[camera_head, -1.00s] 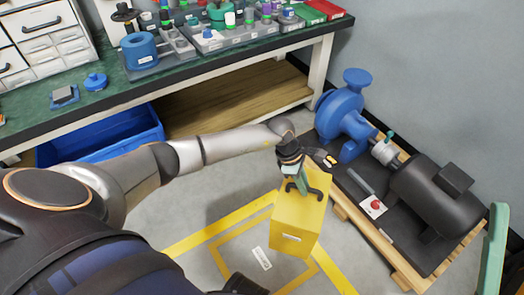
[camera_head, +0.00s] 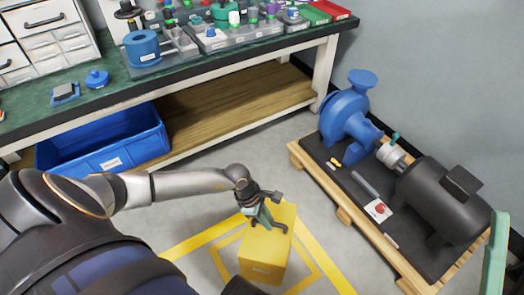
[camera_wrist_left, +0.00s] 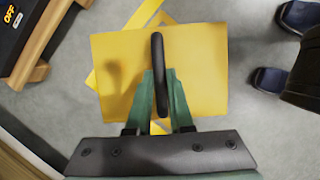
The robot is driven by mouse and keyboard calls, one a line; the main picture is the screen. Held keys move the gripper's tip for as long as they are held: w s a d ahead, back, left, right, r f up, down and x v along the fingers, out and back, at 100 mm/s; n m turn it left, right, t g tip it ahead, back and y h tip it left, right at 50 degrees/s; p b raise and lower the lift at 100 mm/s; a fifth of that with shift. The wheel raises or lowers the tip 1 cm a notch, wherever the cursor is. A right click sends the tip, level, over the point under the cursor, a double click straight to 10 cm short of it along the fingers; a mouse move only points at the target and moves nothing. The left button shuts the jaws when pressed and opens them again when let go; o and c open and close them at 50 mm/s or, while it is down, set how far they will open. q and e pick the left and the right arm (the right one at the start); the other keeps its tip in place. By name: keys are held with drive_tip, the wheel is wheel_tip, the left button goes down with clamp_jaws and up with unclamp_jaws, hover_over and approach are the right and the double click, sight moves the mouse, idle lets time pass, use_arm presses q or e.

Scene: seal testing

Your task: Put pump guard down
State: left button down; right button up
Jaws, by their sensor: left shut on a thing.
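The pump guard (camera_head: 262,258) is a yellow box with a black handle on top. It is upright over the yellow-marked square on the floor, in the lower middle of the head view. My left gripper (camera_head: 262,213) is shut on the guard's handle from above. In the left wrist view the guard (camera_wrist_left: 205,75) lies below the green fingers (camera_wrist_left: 160,100), with the black handle (camera_wrist_left: 157,65) between them. I cannot tell whether its underside touches the floor. My right gripper is not in view.
The blue pump (camera_head: 347,115) and dark motor (camera_head: 445,200) stand on a wooden-edged base (camera_head: 345,215) at right. A blue crate (camera_head: 115,160) sits by the workbench (camera_head: 200,75). Floor between guard and pump base is clear. A pale green upright part (camera_head: 494,255) shows at the right edge.

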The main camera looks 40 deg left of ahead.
sight(262, 231)
use_arm(q)
drive_tip(key=shift+s+a+f, duration=0.25)
drive_tip(key=shift+s+f, duration=0.2)
drive_tip(key=shift+f, duration=0.2)
drive_tip(key=f+b, duration=0.2)
drive_tip(key=f, duration=0.1)
drive_tip(key=shift+s+a+f, duration=0.1)
drive_tip(key=shift+s+f, duration=0.05)
drive_tip(key=shift+s, duration=0.2)
drive_tip(key=shift+f+b, duration=0.3)
drive_tip(key=shift+b, duration=0.1)
drive_tip(key=c, duration=1.2)
unclamp_jaws()
drive_tip(key=shift+f, duration=0.15)
drive_tip(key=shift+c, duration=0.2)
drive_tip(key=o, duration=0.4)
